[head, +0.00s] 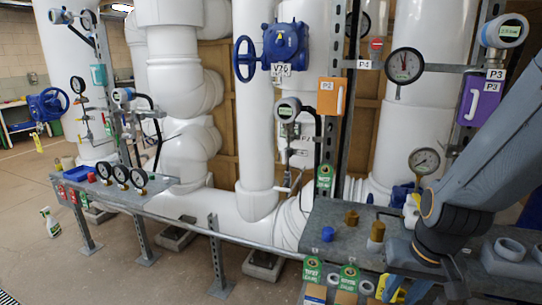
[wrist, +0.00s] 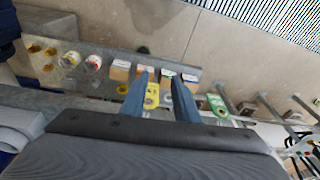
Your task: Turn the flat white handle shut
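A white handle (head: 473,104) is on the front of the purple box (head: 478,101) marked P3, at the upper right in the head view. A second pale upright handle (head: 340,100) is on the orange box (head: 331,97) marked P2. I cannot tell which, if either, is the flat white handle. Neither shows clearly in the wrist view. My gripper (wrist: 160,80) points down in the wrist view, its two blue-grey fingers apart. A yellow tag (wrist: 152,96) shows between them; no contact is visible.
A bench (head: 345,225) holds brown and blue caps at the right, with green tags along its front. A lower rail (head: 150,205) with gauges runs left. A blue valve (head: 286,46) and large white pipes (head: 254,130) stand behind. Floor is open at the left.

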